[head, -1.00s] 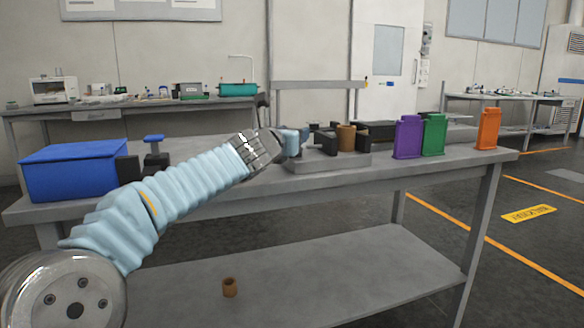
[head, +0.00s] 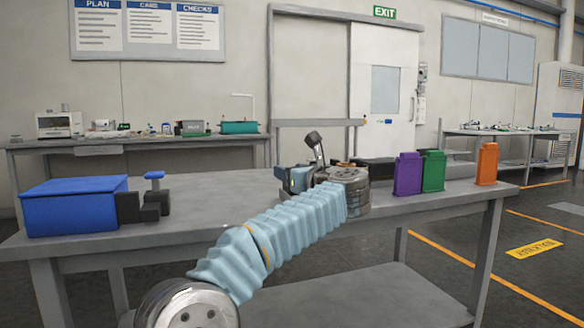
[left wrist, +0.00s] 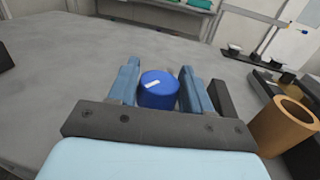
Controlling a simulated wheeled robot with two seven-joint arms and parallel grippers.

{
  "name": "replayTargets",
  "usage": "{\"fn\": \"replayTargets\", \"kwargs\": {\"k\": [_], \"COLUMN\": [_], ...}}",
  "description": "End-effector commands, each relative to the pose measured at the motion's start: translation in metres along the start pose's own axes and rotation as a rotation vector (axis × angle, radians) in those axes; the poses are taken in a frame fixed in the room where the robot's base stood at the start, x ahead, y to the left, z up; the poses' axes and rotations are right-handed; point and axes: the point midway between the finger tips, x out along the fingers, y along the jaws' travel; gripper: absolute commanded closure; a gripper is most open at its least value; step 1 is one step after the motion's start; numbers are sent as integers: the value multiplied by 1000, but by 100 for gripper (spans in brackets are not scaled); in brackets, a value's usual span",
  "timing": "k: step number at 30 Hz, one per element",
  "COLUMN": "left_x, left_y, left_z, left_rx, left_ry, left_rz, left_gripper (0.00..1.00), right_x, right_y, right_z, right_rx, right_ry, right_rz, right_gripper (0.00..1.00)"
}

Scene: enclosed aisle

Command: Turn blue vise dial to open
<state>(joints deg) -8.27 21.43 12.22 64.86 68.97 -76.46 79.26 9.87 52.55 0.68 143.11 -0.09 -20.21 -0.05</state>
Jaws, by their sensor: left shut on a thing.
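The blue vise dial (left wrist: 159,90), a round knob with a white mark on top, sits between the two blue fingers of my left gripper (left wrist: 160,88) in the left wrist view. The gripper is shut on the dial's sides. In the head view my left gripper (head: 292,180) is over the middle of the table, and my wrist hides the dial and most of the vise. A brown hollow cylinder (left wrist: 286,122) stands right of the gripper in the wrist view, by dark vise parts. Only its rim (head: 345,164) shows in the head view. My right gripper is not in view.
A blue box (head: 72,208) with a dark fixture and blue-topped knob (head: 154,176) stands at the table's left. Purple (head: 408,175), green (head: 433,172) and orange (head: 486,164) holders stand at the right. The table between box and gripper is clear.

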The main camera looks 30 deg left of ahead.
Motion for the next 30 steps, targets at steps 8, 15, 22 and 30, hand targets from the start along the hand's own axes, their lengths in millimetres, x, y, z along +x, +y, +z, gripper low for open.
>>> {"fn": "replayTargets", "kwargs": {"k": [8, 15, 22, 30], "left_x": [1, 2, 3, 3], "left_y": [0, 1, 2, 2], "left_z": [3, 1, 1, 1], "left_rx": [-1, -1, -1, 0], "left_ry": [-3, -4, -4, -4], "left_rz": [147, 158, 158, 158], "left_gripper": [82, 82, 82, 82], "right_x": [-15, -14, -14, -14], "right_y": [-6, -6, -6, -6], "right_z": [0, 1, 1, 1], "right_rx": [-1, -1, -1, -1], "right_ry": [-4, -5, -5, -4], "right_rz": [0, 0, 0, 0], "right_gripper": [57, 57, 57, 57]}}
